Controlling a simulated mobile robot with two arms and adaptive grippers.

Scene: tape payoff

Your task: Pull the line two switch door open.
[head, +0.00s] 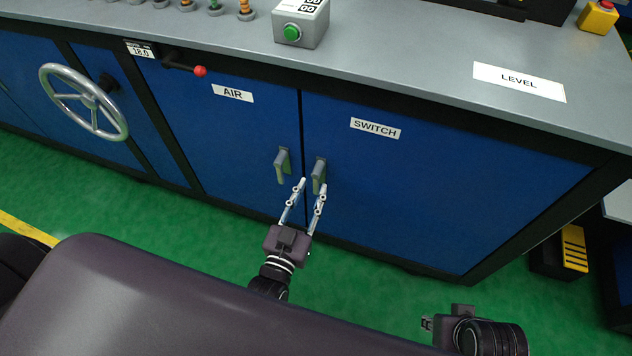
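The switch door (430,190) is a blue panel labelled SWITCH, flush and closed in the cabinet front. Its grey upright handle (319,170) is near its left edge. My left gripper (313,186) is open, its two fingers apart and pointing at the cabinet. Its fingertips are at the lower part of the switch handle, the right one overlapping it in view. I cannot tell whether they touch it. My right gripper (427,323) is low in the picture, away from the door, seen partly; its fingers are too small to read.
The blue AIR door (235,140) with its grey handle (283,165) is just left. A handwheel (85,102) and a red-knobbed lever (199,71) stick out further left. A black and yellow object (560,252) stands on the floor at right. Green floor (370,290) before the door is clear.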

